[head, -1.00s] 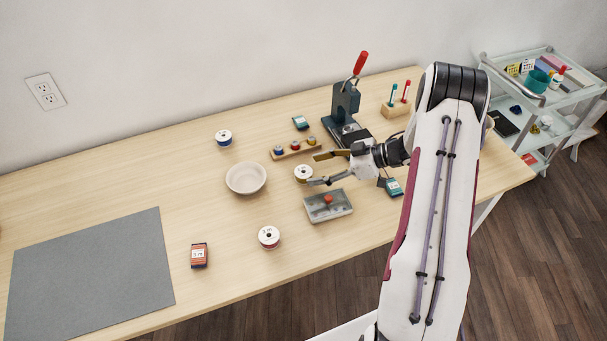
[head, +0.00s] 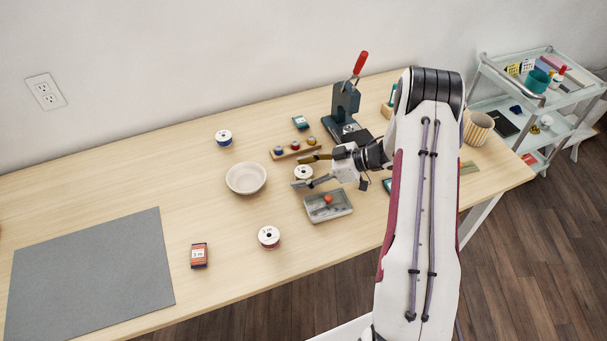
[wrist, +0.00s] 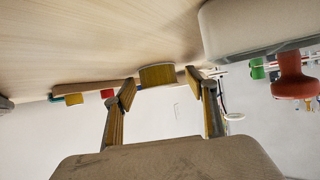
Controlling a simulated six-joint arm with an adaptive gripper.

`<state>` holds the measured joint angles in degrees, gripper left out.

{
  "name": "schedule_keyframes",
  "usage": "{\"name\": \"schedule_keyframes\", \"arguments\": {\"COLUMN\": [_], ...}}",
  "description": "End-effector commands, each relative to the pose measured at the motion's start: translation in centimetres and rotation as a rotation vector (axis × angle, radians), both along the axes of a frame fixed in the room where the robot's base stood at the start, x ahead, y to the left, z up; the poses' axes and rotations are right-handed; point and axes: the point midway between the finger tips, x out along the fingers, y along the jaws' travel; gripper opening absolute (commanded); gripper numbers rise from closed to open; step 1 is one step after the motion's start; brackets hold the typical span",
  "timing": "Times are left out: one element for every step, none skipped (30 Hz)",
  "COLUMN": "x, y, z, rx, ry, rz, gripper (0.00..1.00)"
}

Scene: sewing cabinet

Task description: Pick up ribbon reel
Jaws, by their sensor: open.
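A ribbon reel (head: 303,172) with a white top and yellow side stands on the table between the bowl and the grey tray. It also shows in the wrist view as a yellow-sided reel (wrist: 157,76). My gripper (head: 300,173) is open, with one finger on each side of this reel. In the wrist view the fingertips (wrist: 161,87) flank the reel with gaps visible; I cannot tell whether the reel is fully inside the jaws. Two other reels stand apart: a blue one (head: 223,138) behind and a red one (head: 269,237) in front.
A grey tray with a red knob (head: 328,208) is close on the near side. A wooden holder with small spools (head: 295,152) is close behind. A bowl (head: 246,178) stands left. The press (head: 346,108) is at the back. The table's left middle is clear.

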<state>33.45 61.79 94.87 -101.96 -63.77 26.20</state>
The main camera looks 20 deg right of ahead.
Motion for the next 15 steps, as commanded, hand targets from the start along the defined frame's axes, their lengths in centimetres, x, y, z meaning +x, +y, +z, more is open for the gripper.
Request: {"name": "schedule_keyframes", "arguments": {"x": [0.04,0.04,0.03,0.03,0.03,0.03,0.02,0.02,0.02,0.02,0.02,0.02,0.02,0.02,0.02], "y": [0.02,0.02,0.01,0.01,0.01,0.01,0.00,0.00,0.00,0.00,-0.01,-0.01,-0.01,-0.01,-0.01], "z": [-0.03,-0.03,-0.03,-0.02,-0.02,-0.02,-0.02,-0.02,-0.03,-0.03,-0.02,-0.02,-0.02,-0.02,-0.02], "rx": [0.000,0.000,0.000,0.000,0.000,0.000,0.000,0.000,0.000,0.000,0.000,0.000,0.000,0.000,0.000], "ry": [0.000,0.000,0.000,0.000,0.000,0.000,0.000,0.000,0.000,0.000,0.000,0.000,0.000,0.000,0.000], "rz": [0.000,-0.001,-0.001,-0.001,-0.001,-0.001,-0.001,-0.001,-0.001,0.000,0.000,0.000,0.000,0.000,0.000], "gripper": [0.57,0.57,0.57,0.57,0.57,0.57,0.57,0.57,0.57,0.57,0.57,0.57,0.57,0.57,0.49]}}
